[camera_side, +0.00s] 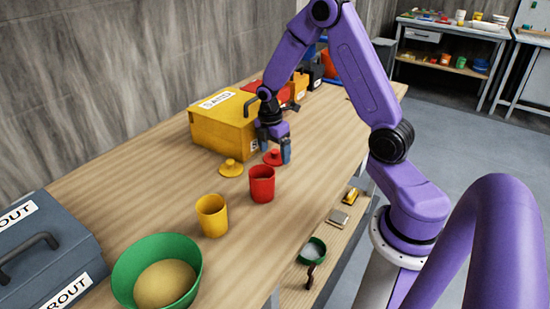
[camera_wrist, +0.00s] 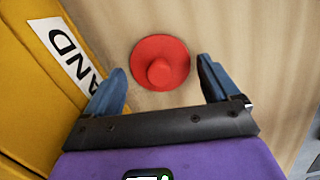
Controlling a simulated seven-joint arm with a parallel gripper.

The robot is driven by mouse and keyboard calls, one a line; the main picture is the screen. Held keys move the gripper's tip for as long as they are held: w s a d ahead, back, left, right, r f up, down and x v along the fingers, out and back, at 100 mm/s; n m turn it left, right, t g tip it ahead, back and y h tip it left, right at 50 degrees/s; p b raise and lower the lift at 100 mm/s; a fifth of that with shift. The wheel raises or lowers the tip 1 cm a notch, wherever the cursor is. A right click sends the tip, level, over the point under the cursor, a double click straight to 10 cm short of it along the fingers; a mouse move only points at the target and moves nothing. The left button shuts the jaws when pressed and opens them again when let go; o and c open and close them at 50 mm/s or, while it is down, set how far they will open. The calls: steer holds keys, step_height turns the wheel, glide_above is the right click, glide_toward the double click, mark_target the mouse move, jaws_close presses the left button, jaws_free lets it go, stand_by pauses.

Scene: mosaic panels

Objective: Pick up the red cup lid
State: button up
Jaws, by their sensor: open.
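The red cup lid (camera_wrist: 160,66) lies flat on the wooden table, its round knob facing up. In the wrist view it is just beyond and between my fingertips, not gripped. In the side view the red lid (camera_side: 273,157) is partly hidden by a finger. My gripper (camera_side: 276,150) points down above the table close to the lid. In the wrist view my gripper (camera_wrist: 160,84) is open, with a blue finger on each side and nothing between them. The red cup (camera_side: 262,184) stands upright in front of the lid.
A yellow toolbox (camera_side: 222,122) stands close beside my gripper, also at left in the wrist view (camera_wrist: 30,90). A yellow lid (camera_side: 231,168), a yellow cup (camera_side: 212,215), a green bowl (camera_side: 125,285) and a grey toolbox (camera_side: 60,262) are nearer the camera. The table front edge is close.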

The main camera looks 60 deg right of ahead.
steer(key=shift+f, duration=0.4)
steer(key=c, duration=0.8)
steer(key=shift+r, duration=0.15)
